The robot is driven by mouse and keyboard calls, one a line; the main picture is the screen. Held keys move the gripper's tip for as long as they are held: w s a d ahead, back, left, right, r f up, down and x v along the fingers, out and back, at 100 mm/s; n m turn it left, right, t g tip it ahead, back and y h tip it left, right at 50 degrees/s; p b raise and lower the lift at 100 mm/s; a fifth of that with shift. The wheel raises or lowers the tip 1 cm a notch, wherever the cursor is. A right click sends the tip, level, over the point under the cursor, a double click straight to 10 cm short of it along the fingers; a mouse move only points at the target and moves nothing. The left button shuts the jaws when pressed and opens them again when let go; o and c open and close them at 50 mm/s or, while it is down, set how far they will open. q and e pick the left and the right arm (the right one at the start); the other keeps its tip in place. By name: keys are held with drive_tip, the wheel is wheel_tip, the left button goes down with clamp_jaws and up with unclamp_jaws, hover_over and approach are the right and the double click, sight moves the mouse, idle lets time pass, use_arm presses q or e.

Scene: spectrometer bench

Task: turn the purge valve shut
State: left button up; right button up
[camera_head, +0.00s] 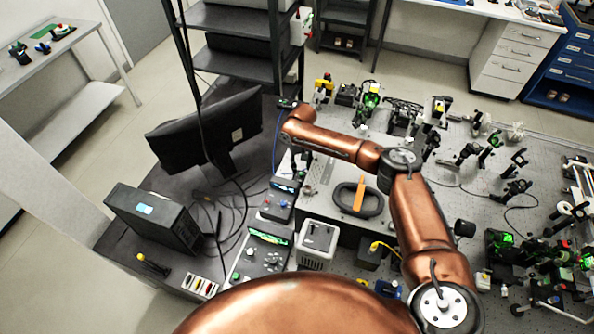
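I cannot make out the purge valve with certainty. An orange bar-like handle (360,193) lies across a black oval ring (345,207) on a pale panel near the bench's left side. A small yellow part (383,247) shows in front of it, beside a dark block. My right arm reaches over the bench from the lower right, and its wrist bends down left of the orange handle. My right gripper (302,166) is small and dark there, apart from the handle in the picture; its fingers are too unclear to read. My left gripper is out of view.
A monitor (207,130), a black box (153,217) and loose cables crowd the dark desk at left. Instrument boxes (265,250) and a white-grey box (317,242) stand in front of the panel. Several optic mounts (515,190) fill the perforated bench at right.

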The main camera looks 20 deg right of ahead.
sight(301, 173)
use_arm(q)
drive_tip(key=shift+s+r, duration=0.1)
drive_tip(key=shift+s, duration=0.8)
use_arm(e)
drive_tip(key=shift+f, duration=1.5)
drive_tip(key=shift+c, duration=0.2)
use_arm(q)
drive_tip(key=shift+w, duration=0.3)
use_arm(e)
clamp_jaws()
drive_tip(key=shift+a, duration=0.25)
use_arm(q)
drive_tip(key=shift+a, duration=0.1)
use_arm(e)
drive_tip(key=shift+d, duration=0.1)
